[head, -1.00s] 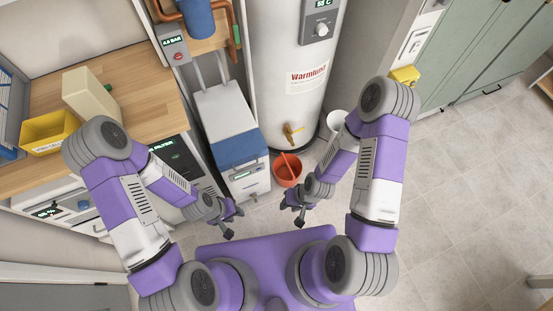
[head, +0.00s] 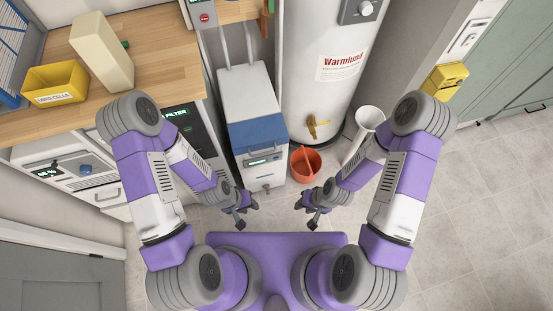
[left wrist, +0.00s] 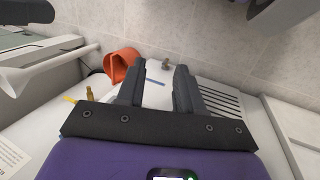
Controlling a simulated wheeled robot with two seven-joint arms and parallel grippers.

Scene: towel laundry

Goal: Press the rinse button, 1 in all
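No button can be read as rinse in these views.
A white Warmlund tank (head: 335,95) with a brass tap stands behind the red bucket (head: 305,163). A white tall container (head: 369,118) stands right of it. A wooden counter (head: 155,65) with a yellow bin (head: 55,83) is at left. Tiled floor (head: 475,210) at right is clear.

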